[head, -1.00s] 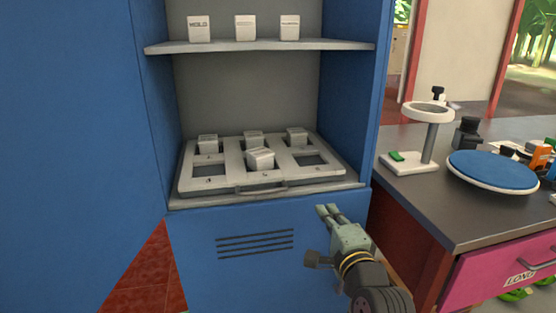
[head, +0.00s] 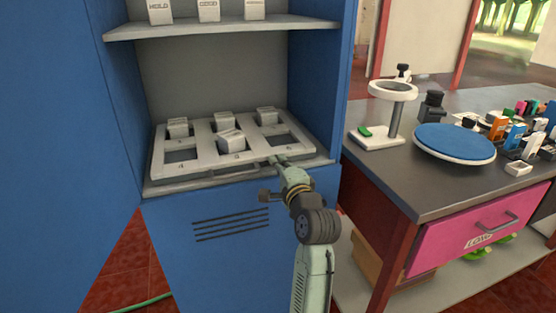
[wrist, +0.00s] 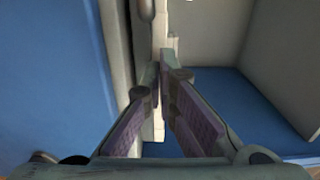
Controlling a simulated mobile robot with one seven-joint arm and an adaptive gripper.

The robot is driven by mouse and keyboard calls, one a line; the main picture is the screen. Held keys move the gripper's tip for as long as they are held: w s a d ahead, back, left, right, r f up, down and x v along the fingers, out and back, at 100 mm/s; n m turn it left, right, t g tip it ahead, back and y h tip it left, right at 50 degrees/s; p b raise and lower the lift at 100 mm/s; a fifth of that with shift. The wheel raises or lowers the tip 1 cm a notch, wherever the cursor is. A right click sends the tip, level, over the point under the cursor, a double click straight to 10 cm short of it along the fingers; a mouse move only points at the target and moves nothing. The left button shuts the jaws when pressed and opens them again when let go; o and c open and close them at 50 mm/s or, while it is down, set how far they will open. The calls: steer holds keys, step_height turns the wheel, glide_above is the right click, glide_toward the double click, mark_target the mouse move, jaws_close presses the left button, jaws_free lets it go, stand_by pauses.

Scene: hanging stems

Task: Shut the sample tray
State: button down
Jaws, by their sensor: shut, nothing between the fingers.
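The sample tray (head: 196,169) is a light grey tray with square slots in the lower bay of a blue cabinet (head: 232,215). Three white blocks sit in its back slots. Another white block (head: 231,140) sits tilted at the front middle slot. My gripper (head: 279,160) is shut and empty, with its fingertips at the tray's front edge, right of centre; I cannot tell whether they touch it. The tray's handle is partly hidden near the fingers. In the wrist view my fingers (wrist: 163,75) point at a pale strip whose identity is unclear.
A shelf (head: 225,27) with three labelled white boxes hangs above the tray. The cabinet's side walls stand close on both sides. To the right is a counter (head: 430,192) with a white stand (head: 388,112), a blue round disc (head: 454,142) and a pink drawer (head: 466,236).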

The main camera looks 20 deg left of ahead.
mark_target(273, 151)
steer(key=shift+w+a, duration=0.15)
steer(key=shift+w, duration=0.1)
steer(key=p+x, duration=0.1)
steer(key=x, duration=0.4)
steer(key=shift+r+p, duration=0.1)
steer(key=shift+p, duration=0.3)
steer(key=shift+s+r, duration=0.1)
steer(key=shift+r, duration=0.05)
